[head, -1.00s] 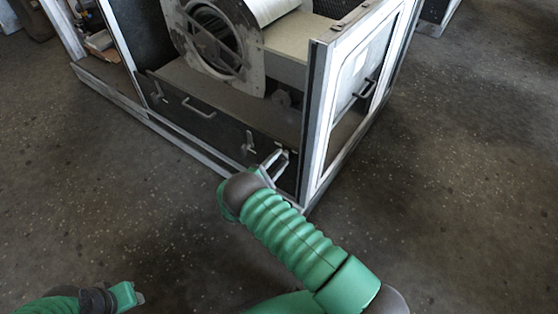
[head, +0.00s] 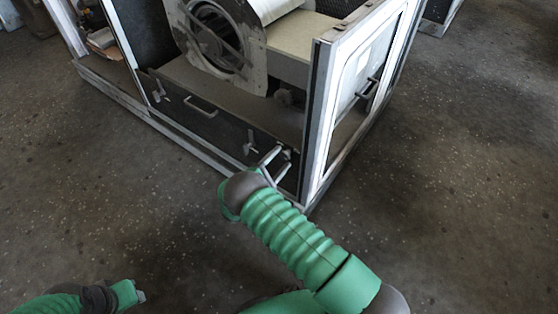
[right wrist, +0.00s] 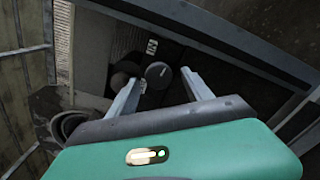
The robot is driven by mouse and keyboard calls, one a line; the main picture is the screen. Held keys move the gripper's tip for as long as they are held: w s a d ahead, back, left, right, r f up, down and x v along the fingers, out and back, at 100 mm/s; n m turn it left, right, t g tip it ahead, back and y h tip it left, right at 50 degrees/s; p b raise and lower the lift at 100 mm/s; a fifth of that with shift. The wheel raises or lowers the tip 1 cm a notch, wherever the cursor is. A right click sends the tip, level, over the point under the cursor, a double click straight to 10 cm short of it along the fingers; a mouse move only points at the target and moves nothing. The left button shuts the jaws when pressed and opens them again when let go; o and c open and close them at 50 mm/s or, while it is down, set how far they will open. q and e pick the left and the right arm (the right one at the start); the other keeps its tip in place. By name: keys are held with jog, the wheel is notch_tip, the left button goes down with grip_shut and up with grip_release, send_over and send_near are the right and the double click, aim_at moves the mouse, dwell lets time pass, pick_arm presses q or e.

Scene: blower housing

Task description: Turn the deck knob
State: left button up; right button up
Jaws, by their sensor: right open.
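A dark round knob (right wrist: 158,74) shows in the right wrist view, between the tips of my right gripper (right wrist: 160,78). The two fingers stand apart on either side of it, and I cannot tell whether they touch it. In the head view my right gripper (head: 281,158) is open at the right end of the housing's dark front panel, by the corner post. The knob is hard to make out there. My left gripper (head: 138,295) is low at the left, over the floor and far from the housing; its jaws are too small to read.
The blower (head: 216,38) sits inside the framed housing. The front panel has a handle (head: 201,106) and latches (head: 249,143). A white-edged side door (head: 350,90) with a handle stands right of the corner post. The floor (head: 470,180) around is clear.

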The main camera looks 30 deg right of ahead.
jog(key=p+v, duration=0.3)
jog(key=v, duration=1.4)
jog(key=shift+w, duration=0.1)
